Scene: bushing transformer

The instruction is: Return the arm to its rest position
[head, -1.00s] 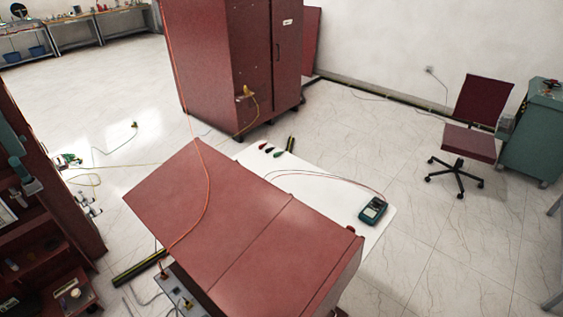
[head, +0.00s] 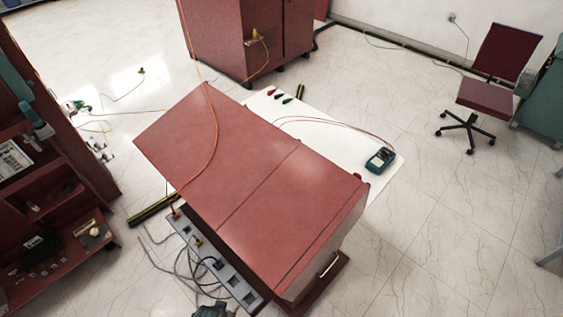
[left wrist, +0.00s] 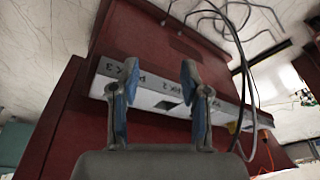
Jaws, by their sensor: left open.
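My left gripper (left wrist: 160,85) shows in the left wrist view with its two blue-padded fingers apart and nothing between them. Behind the fingers is a grey-white panel strip (left wrist: 150,98) with handwritten labels, on a dark red cabinet (left wrist: 62,118). I cannot tell the gap between fingertips and panel. In the head view, the red cabinet (head: 250,170) stands in the middle, with the grey panel (head: 232,284) along its lower left side. A small dark shape (head: 211,310) at the bottom edge may be part of my gripper; it is cut off. My right gripper is in no view.
Grey cables (head: 178,266) loop beside the panel, and dark cables (left wrist: 243,70) hang at the right in the wrist view. A meter (head: 380,159) lies on the white surface (head: 330,143). A red shelf (head: 62,240) stands left. Open floor (head: 445,225) lies right.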

